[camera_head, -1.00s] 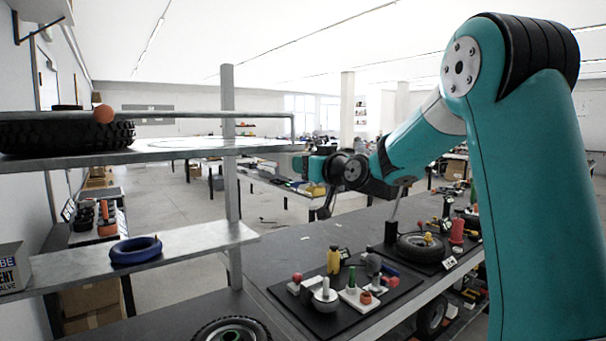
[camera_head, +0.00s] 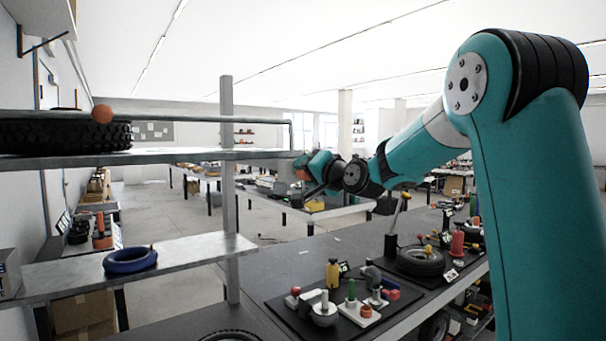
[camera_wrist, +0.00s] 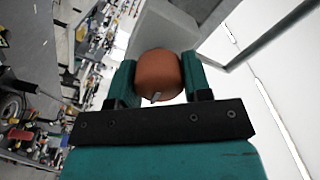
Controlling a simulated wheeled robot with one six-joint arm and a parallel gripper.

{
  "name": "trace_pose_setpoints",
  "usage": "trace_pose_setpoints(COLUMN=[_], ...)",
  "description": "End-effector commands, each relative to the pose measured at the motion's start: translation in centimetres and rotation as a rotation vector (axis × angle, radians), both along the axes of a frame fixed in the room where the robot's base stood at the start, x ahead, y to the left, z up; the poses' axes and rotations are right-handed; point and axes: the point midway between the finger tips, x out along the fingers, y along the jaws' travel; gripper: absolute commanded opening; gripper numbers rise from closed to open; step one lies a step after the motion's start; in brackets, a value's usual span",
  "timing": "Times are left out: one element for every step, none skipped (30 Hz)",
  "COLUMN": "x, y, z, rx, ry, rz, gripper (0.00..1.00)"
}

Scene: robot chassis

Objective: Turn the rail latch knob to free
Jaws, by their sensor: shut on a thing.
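A round orange-brown knob (camera_wrist: 158,72) sits between the two teal fingers of my gripper (camera_wrist: 160,80) in the wrist view, with a finger against each side. A small pale mark shows on its near edge. A grey part lies just behind the knob; the latch mechanism itself is hidden. In the head view my gripper (camera_head: 303,170) is at the right end of the upper shelf, with a small reddish patch of the knob showing. Whether the latch is free or locked I cannot tell.
A post (camera_head: 227,190) stands left of my gripper. The bench (camera_head: 300,262) below holds tools and several small parts. A blue ring (camera_head: 130,260) lies on the lower shelf.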

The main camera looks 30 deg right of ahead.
Motion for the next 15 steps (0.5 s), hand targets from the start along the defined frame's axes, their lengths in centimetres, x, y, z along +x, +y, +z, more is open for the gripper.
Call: trace_pose_setpoints(x=[0.0, 0.0, 0.01, 0.01, 0.01, 0.01, 0.01, 0.01, 0.01, 0.01, 0.01, 0.01, 0.01, 0.01, 0.01], y=[0.01, 0.01, 0.01, 0.01, 0.01, 0.01, 0.01, 0.01, 0.01, 0.0, 0.01, 0.01, 0.02, 0.01, 0.02], z=[-0.6, -0.6, -0.59, -0.59, -0.58, -0.57, -0.57, -0.57, -0.57, -0.56, -0.55, -0.55, -0.55, -0.54, -0.53], rx=[0.026, 0.039, 0.055, 0.065, 0.075, 0.085, 0.092, 0.098, 0.106, 0.11, 0.113, 0.116, 0.117, 0.118, 0.119], ry=[0.014, 0.015, 0.015, 0.015, 0.015, 0.016, 0.016, 0.016, 0.016, 0.016, 0.016, 0.017, 0.016, 0.016, 0.016], rz=[0.001, 0.001, 0.001, 0.001, 0.001, 0.001, 0.001, 0.001, 0.001, 0.001, 0.001, 0.001, 0.002, 0.002, 0.002], gripper=[0.21, 0.21, 0.21, 0.21, 0.21, 0.21, 0.21, 0.21, 0.21, 0.21, 0.21, 0.21, 0.21, 0.21, 0.21])
